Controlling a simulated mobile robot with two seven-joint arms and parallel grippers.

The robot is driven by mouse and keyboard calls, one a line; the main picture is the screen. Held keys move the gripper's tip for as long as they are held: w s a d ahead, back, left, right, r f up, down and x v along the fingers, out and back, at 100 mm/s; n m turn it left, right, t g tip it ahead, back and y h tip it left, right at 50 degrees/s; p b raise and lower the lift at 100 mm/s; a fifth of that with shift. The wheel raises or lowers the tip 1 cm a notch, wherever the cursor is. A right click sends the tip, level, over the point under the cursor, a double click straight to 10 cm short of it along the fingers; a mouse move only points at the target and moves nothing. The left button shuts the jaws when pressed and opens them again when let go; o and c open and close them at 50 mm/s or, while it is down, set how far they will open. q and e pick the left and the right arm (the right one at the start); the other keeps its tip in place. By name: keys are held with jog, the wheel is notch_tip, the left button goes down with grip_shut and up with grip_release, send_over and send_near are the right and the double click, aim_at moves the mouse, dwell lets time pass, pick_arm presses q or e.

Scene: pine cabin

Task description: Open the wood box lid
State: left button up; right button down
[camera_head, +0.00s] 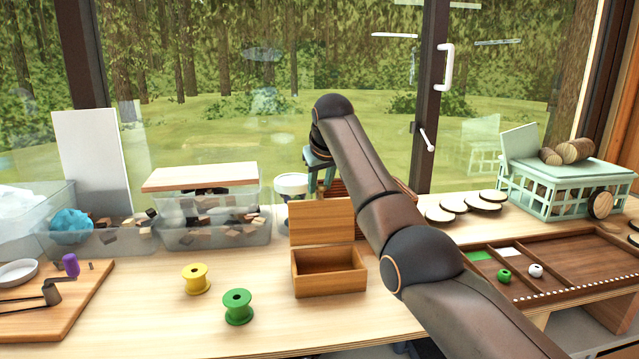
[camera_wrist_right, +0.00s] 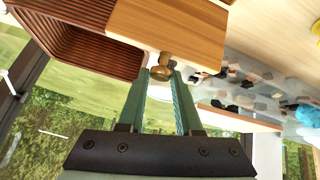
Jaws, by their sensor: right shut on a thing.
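The wood box (camera_head: 330,284) stands on the table, and its inside shows with nothing seen in it. Its lid (camera_head: 321,221) stands raised, about upright, at the box's back edge. My right gripper (camera_head: 319,178) is behind the lid, its arm reaching over from the right. In the right wrist view, the green fingers (camera_wrist_right: 163,82) are shut on the brass knob (camera_wrist_right: 160,72) on the lid's outer face (camera_wrist_right: 175,32). In the head view the knob is hidden behind the lid. My left gripper is not in view.
A green spool (camera_head: 238,307) and a yellow spool (camera_head: 196,279) stand left of the box. Clear bins (camera_head: 225,232) with wood bits are behind them. A brown ribbed tray (camera_wrist_right: 85,45) lies close to the lid. A game board (camera_head: 560,265) is at right.

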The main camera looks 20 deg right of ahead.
jog(key=c, duration=1)
grip_release()
jog(key=shift+w+d+r, duration=0.1)
jog(key=shift+d+r, duration=0.15)
jog(key=shift+r, duration=0.25)
jog(key=o, duration=0.3)
jog(key=shift+f, duration=0.15)
jog(key=shift+o, duration=0.4)
jog(key=shift+f, duration=0.1)
jog(key=shift+a, duration=0.1)
jog(key=shift+s+b, duration=0.25)
jog(key=shift+b, duration=0.05)
jog(key=b+v, duration=0.2)
jog(key=v, duration=1)
jog(key=shift+b, duration=0.3)
jog(key=shift+a, duration=0.1)
